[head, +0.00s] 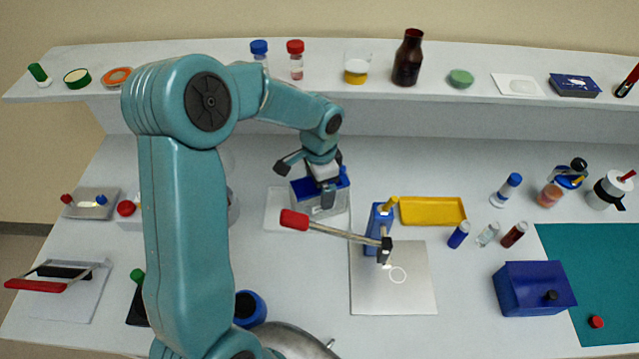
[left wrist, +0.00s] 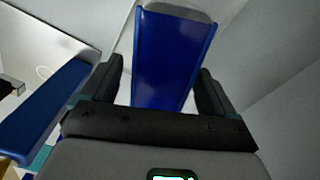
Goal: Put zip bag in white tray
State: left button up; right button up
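My left gripper (head: 312,178) hangs over a blue-topped, clear-sided box (head: 327,206) in the middle of the bench. In the left wrist view the left gripper (left wrist: 160,85) is open, with a blue panel (left wrist: 172,58) between and beyond its fingers; I cannot tell whether they touch it. A whitish flat packet (head: 518,85) on the shelf at the right may be the zip bag. No clear white tray shows; a pale grey tray (head: 84,210) holding small red- and blue-ended items lies at the left. My right gripper is not in view.
A red-handled lever press (head: 377,232) stands close right of the gripper on a grey plate (head: 420,297). A yellow tray (head: 432,211), small vials (head: 487,235) and a blue box (head: 533,289) lie further right. The shelf (head: 210,48) runs along the back with bottles.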

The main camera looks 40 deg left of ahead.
pick_arm(q)
notch_tip(320, 180, up, 12)
jog(key=p, duration=0.6)
jog(key=shift+r, duration=0.15)
jog(key=shift+s, duration=0.1)
